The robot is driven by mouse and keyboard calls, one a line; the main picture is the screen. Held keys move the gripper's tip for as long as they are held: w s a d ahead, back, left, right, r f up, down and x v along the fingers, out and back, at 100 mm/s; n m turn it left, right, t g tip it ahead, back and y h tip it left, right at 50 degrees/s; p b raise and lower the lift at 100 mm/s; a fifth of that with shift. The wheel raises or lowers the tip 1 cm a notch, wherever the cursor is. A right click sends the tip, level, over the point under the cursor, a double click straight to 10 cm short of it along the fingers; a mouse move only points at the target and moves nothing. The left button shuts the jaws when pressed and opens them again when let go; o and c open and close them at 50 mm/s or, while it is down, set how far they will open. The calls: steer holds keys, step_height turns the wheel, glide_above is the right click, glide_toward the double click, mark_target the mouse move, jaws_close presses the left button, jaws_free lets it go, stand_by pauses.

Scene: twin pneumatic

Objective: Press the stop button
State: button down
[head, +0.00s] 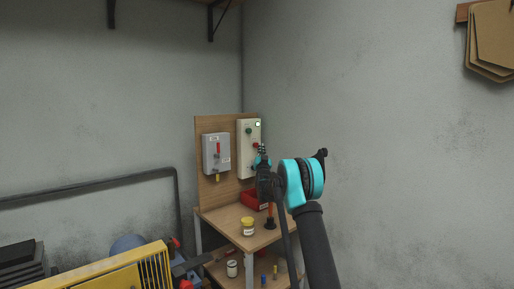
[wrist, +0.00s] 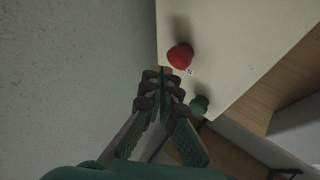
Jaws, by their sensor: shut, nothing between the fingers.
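The red stop button (wrist: 180,55) sits on a pale control box (wrist: 225,50), with a green button (wrist: 200,104) on the same face. In the head view the control box (head: 243,165) is on a wooden backboard. In the wrist view my gripper (wrist: 160,75) is shut and empty. Its fingertips appear just left of and below the red button; a small gap shows between them in the picture. Depth is hard to judge.
A grey switch box (head: 210,160) with a red lever is left of the control box. Below, a wooden table (head: 222,216) holds a red bin (head: 251,200) and a yellow-lidded jar (head: 248,226). A yellow slatted guard (head: 120,272) stands at lower left.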

steer(key=shift+w+a, duration=0.25)
steer(key=shift+w, duration=0.1)
steer(key=shift+w+a, duration=0.35)
steer(key=shift+w, duration=0.05)
stand_by(1.1)
stand_by(0.3)
steer(key=shift+s+d, duration=0.6)
steer(key=shift+s, duration=0.2)
steer(key=s+d, duration=0.1)
steer(key=s, duration=0.1)
steer(key=s+d, duration=0.2)
stand_by(0.4)
